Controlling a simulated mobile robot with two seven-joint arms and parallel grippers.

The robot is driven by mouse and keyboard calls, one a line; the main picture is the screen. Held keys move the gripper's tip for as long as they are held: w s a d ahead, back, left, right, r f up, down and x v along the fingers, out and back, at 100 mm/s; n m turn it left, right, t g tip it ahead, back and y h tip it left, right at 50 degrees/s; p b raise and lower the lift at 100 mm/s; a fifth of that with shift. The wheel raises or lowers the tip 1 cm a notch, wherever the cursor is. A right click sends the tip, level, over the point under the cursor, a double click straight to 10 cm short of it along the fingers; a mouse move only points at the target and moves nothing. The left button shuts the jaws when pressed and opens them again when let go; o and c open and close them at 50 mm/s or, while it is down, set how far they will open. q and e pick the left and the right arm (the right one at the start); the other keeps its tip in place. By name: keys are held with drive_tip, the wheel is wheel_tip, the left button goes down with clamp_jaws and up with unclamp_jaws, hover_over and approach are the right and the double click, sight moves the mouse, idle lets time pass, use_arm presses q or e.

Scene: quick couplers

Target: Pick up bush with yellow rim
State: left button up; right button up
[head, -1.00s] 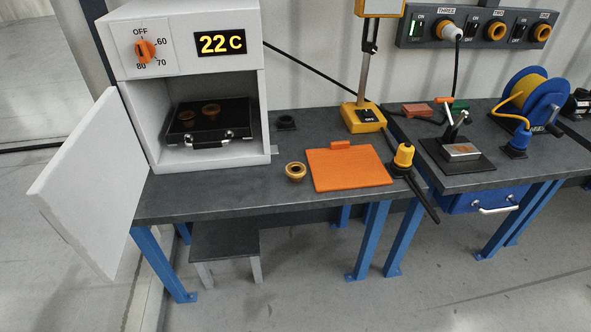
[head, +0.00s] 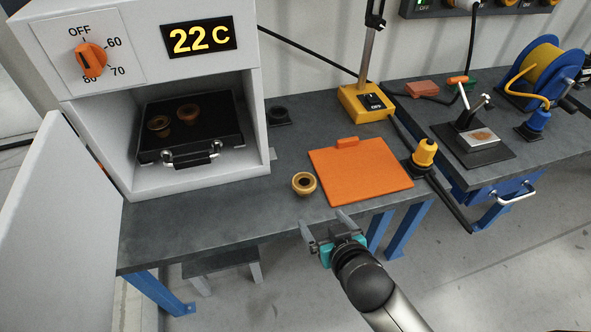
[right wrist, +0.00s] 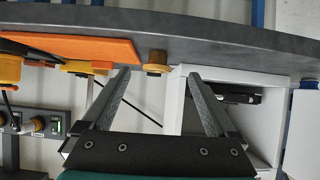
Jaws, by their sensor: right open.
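A bush with a yellow-tan rim and dark centre (head: 304,183) stands on the dark workbench, just left of the orange board. It also shows in the right wrist view (right wrist: 155,60), between and beyond the fingertips. Two browner bushes (head: 159,123) (head: 188,113) sit on a black tray inside the open oven; I cannot tell their rim colours well. My right gripper (head: 325,221) is open and empty at the bench's front edge, in front of the bush and apart from it. My left gripper is not in view.
The orange board (head: 360,170) lies right of the bush, with a yellow-topped tool (head: 424,155) beyond its right side. The white oven (head: 195,185) stands left, its door (head: 60,215) swung open. A dark ring (head: 278,114) lies behind. The bench front near the bush is clear.

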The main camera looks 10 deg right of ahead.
sight(306, 188)
drive_tip(key=w, duration=0.3)
drive_tip(key=w+f+b, duration=0.1)
drive_tip(key=w, duration=0.1)
drive_tip(key=w+f+b, duration=0.1)
drive_tip(key=w, duration=0.2)
drive_tip(key=shift+w+a, duration=0.2)
drive_tip(key=shift+w, duration=0.1)
drive_tip(key=shift+r+b+x, duration=0.2)
drive_tip(key=shift+b+x, duration=0.95)
drive_tip(key=shift+x, duration=2.1)
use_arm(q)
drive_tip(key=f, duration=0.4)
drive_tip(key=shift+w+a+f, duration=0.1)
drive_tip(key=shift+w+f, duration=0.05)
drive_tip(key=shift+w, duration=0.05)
use_arm(e)
drive_tip(key=shift+w+d, duration=0.1)
drive_tip(key=shift+d, duration=0.05)
drive_tip(key=c, duration=1.2)
